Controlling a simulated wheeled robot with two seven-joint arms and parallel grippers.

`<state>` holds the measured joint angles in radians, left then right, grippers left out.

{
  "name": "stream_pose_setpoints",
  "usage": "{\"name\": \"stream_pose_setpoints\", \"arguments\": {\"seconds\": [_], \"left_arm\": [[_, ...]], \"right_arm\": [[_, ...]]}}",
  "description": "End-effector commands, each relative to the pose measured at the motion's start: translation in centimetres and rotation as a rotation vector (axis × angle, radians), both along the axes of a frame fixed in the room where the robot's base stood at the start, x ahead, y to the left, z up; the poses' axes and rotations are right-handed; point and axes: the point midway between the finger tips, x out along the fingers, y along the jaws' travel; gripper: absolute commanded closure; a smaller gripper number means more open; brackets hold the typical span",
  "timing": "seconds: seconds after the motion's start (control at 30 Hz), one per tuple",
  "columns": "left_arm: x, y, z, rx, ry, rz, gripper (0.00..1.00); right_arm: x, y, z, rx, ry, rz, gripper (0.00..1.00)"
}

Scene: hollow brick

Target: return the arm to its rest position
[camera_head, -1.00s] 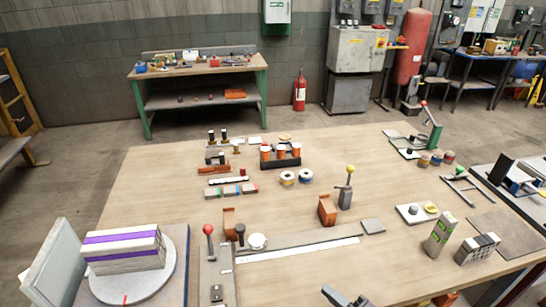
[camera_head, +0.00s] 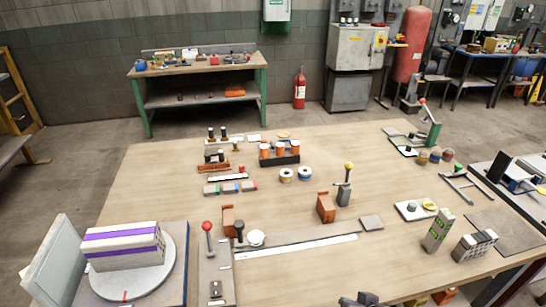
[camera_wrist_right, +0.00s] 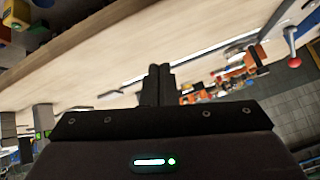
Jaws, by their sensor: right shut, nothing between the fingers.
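My right gripper (camera_head: 362,299) shows only as a small dark piece at the bottom edge of the head view. In the right wrist view its two dark fingers (camera_wrist_right: 158,72) are together with nothing between them. They are clear of the objects around them, with the table top (camera_wrist_right: 90,60) behind. My left gripper is not in view.
A white block with purple bands (camera_head: 123,259) sits on a round turntable (camera_head: 160,285) at left. A grey brick with holes (camera_head: 474,246) and a grey-green block (camera_head: 438,232) stand at right. A yellow-knobbed lever (camera_head: 347,180) rises mid-table.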

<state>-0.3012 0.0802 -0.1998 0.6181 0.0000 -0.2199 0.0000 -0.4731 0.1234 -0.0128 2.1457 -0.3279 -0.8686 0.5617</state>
Motion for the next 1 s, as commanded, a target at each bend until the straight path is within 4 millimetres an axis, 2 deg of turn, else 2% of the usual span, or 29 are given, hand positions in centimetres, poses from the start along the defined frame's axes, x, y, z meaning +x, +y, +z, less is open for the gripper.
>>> {"name": "stream_pose_setpoints", "arguments": {"seconds": [0.2, 0.63, 0.87, 1.0], "left_arm": [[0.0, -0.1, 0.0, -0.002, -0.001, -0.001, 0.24], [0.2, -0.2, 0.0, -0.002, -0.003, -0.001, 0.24], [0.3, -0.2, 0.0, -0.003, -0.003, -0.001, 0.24], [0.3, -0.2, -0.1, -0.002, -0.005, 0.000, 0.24]], "right_arm": [[-4.1, -1.2, 2.0, -0.197, 0.159, 0.070, 1.00], [-11.1, -1.6, 5.3, -0.318, 0.402, 0.225, 1.00], [-9.8, -1.4, -0.2, -0.318, 0.425, 0.231, 1.00], [-9.3, -1.3, -4.0, -0.318, 0.437, 0.234, 1.00]]}}
